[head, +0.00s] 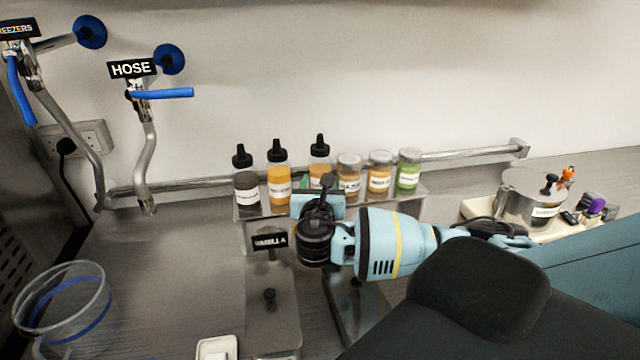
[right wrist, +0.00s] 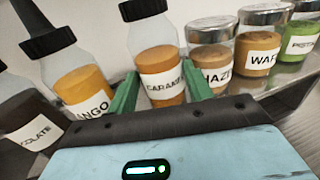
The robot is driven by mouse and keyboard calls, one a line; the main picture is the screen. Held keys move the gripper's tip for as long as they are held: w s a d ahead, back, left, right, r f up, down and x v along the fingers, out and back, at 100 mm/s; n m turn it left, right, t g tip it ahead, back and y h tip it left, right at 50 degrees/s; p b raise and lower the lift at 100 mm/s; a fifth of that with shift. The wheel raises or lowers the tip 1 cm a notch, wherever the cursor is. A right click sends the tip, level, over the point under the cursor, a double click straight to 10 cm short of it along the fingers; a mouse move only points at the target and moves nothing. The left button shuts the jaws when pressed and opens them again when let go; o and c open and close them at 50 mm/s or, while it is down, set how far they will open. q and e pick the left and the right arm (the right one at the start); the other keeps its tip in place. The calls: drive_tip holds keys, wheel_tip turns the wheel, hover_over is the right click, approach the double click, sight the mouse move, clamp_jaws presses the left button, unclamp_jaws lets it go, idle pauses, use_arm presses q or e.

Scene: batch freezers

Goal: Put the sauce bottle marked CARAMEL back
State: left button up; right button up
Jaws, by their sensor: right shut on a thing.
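The sauce bottle marked CARAMEL (right wrist: 163,84) is clear with brown-orange sauce and a black pointed cap. It is upright between the green fingers of my right gripper (right wrist: 162,92), which is shut on it. In the head view the CARAMEL bottle (head: 319,152) stands in line with other bottles and jars on a raised steel shelf (head: 243,213). My right gripper (head: 316,188) hides its lower part there, so I cannot tell whether its base touches the shelf. My left gripper is not in view.
Close left of it are the MANGO bottle (head: 279,178) and a dark sauce bottle (head: 245,187). A VANILLA sign (head: 269,241) is below. A clear pitcher (head: 62,312) stands at lower left.

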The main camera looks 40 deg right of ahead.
drive_tip(key=o, duration=0.7)
drive_tip(key=shift+f, duration=0.1)
drive_tip(key=v, duration=1.2)
drive_tip(key=shift+a, duration=0.1)
